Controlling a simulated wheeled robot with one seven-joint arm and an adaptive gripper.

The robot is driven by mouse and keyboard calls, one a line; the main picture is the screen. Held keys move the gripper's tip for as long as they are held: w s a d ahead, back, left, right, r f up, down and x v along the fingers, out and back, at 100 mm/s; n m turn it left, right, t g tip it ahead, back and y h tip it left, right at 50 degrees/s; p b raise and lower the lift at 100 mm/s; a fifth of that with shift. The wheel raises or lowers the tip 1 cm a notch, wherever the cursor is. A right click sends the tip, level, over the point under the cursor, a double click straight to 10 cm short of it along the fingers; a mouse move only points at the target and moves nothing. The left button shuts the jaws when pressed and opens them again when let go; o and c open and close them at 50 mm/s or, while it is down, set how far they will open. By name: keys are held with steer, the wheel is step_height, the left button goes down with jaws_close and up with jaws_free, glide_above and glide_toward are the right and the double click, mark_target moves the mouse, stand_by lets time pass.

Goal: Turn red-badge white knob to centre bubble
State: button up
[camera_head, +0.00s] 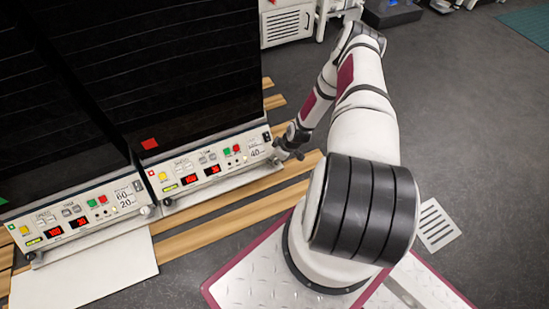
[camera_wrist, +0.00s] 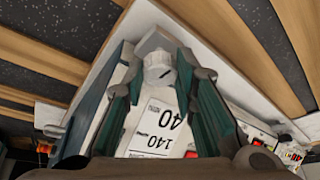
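A white knob (camera_wrist: 158,68) with a dark mark shows in the wrist view at a corner of the unit. My gripper (camera_head: 291,146) is at the right front corner of that shaker in the head view. In the wrist view its two fingers (camera_wrist: 160,76) stand apart, one on each side of the knob, with small gaps visible. Whether a fingertip touches the knob I cannot tell. I cannot make out a bubble in either view.
The right shaker's control panel (camera_head: 210,168) has red displays and coloured buttons. A second shaker panel (camera_head: 75,222) stands to its left. A white label (camera_wrist: 156,130) lies between my fingers. Wooden slats (camera_head: 235,217) run along the floor in front.

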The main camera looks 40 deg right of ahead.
jaws_close()
steer(key=m, duration=0.1)
steer(key=m+h+p, duration=0.1)
steer(key=m, duration=0.1)
steer(key=shift+a+m, duration=0.25)
steer(key=shift+m, duration=0.15)
steer(key=m+h+p, duration=0.1)
steer(key=m, duration=0.2)
steer(key=shift+m+h, duration=0.3)
steer(key=shift+h, duration=0.1)
steer(key=m, duration=0.1)
steer(key=m+h+p, duration=0.1)
steer(key=m, duration=0.1)
steer(key=shift+a+m, duration=0.2)
steer(key=shift+m, duration=0.1)
steer(key=m, duration=0.1)
steer(key=m+g+h, duration=0.1)
steer(key=m, duration=0.1)
steer(key=shift+w+m+h, duration=0.15)
steer(key=shift+m+h, duration=0.15)
steer(key=shift+a+m+g+h+b, duration=0.1)
steer(key=shift+m+g+h+b, duration=0.35)
steer(key=shift+m, duration=1.25)
steer(key=shift+g, duration=0.25)
